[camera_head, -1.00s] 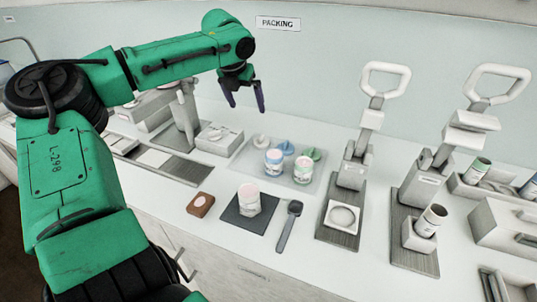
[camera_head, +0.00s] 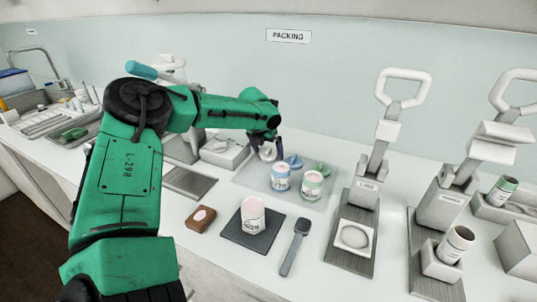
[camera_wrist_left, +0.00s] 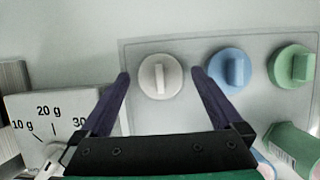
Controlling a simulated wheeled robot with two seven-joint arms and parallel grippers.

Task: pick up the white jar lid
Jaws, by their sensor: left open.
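The white jar lid (camera_wrist_left: 160,84), round with a raised grip bar, lies on a pale grey tray (camera_wrist_left: 140,50) in the left wrist view. My left gripper (camera_wrist_left: 160,73) is open, with one dark finger on each side of the lid in that view and gaps between fingers and lid. In the head view the left gripper (camera_head: 266,150) is low over the tray's left back part and partly hides the lid. A blue lid (camera_wrist_left: 230,68) and a green lid (camera_wrist_left: 293,66) lie to the right. My right gripper is not in view.
A blue-labelled jar (camera_head: 281,178) and a green-labelled jar (camera_head: 312,186) stand on the tray in front of the lids. A scale (camera_wrist_left: 50,120) is close to the left. A pink-white jar (camera_head: 252,216) stands on a dark mat (camera_head: 236,232). Lever presses stand at right.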

